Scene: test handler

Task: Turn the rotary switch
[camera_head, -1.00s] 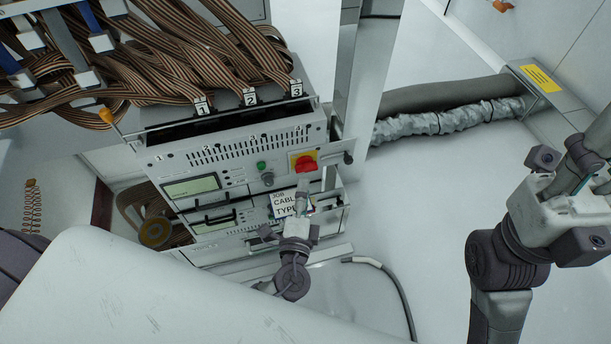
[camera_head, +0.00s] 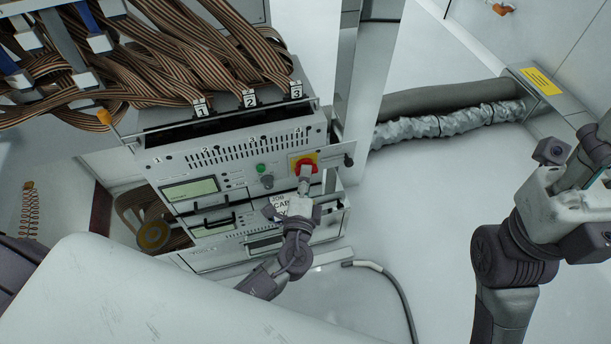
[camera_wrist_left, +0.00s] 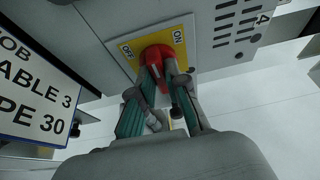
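The rotary switch (camera_head: 305,161) is a red knob on a yellow plate at the right of the device's front panel. In the left wrist view the red switch (camera_wrist_left: 153,57) has OFF to its left and ON to its right. My left gripper (camera_head: 304,176) is at the switch. In the wrist view its fingertips (camera_wrist_left: 163,78) lie close on both sides of the red handle and appear closed on it; the exact contact is partly hidden. My right gripper (camera_head: 592,172) is at the right edge, partly cut off, its finger opening unclear.
The rack device (camera_head: 235,150) has ribbon cables (camera_head: 170,60) above it. A job sign (camera_wrist_left: 35,85) hangs close left of my left gripper. A small green button (camera_head: 261,168) is left of the switch. A grey cable (camera_head: 395,285) lies on the floor, which is largely clear at right.

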